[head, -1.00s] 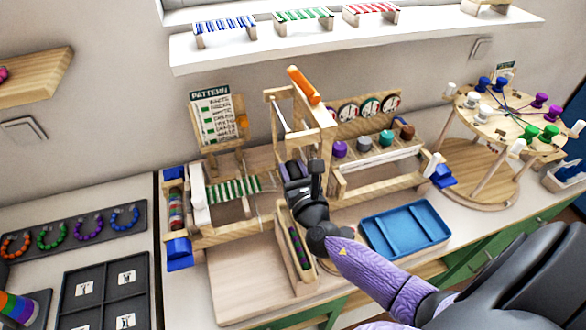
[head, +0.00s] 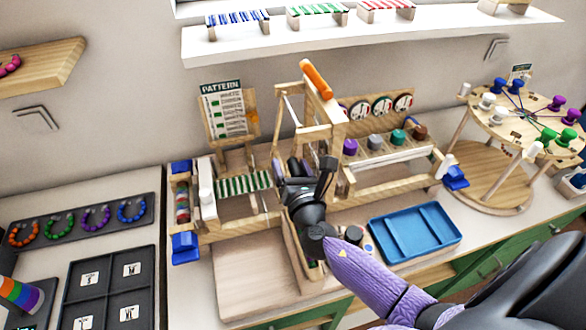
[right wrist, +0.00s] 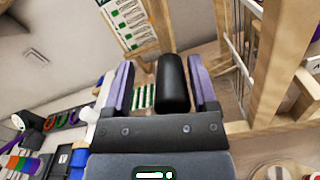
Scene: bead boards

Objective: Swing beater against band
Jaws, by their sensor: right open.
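A small wooden loom stands on the counter. A green-and-white striped band (head: 242,184) lies across its left part and also shows between my fingers in the right wrist view (right wrist: 143,97). An upright wooden frame with an orange bar (head: 316,82) on top rises from the loom's middle. My right gripper (head: 291,167) is open just in front of this frame, to the right of the band. In the right wrist view a black cylinder (right wrist: 173,84) shows between the purple fingers, with gaps beside it. I cannot tell whether it is the beater's grip. My left gripper is out of view.
A blue tray (head: 415,232) lies right of the loom, and a round wooden stand (head: 490,180) with coloured pegs is farther right. A pattern card (head: 225,112) stands behind the band. Dark trays (head: 60,238) lie at left. A bare board (head: 255,280) lies in front.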

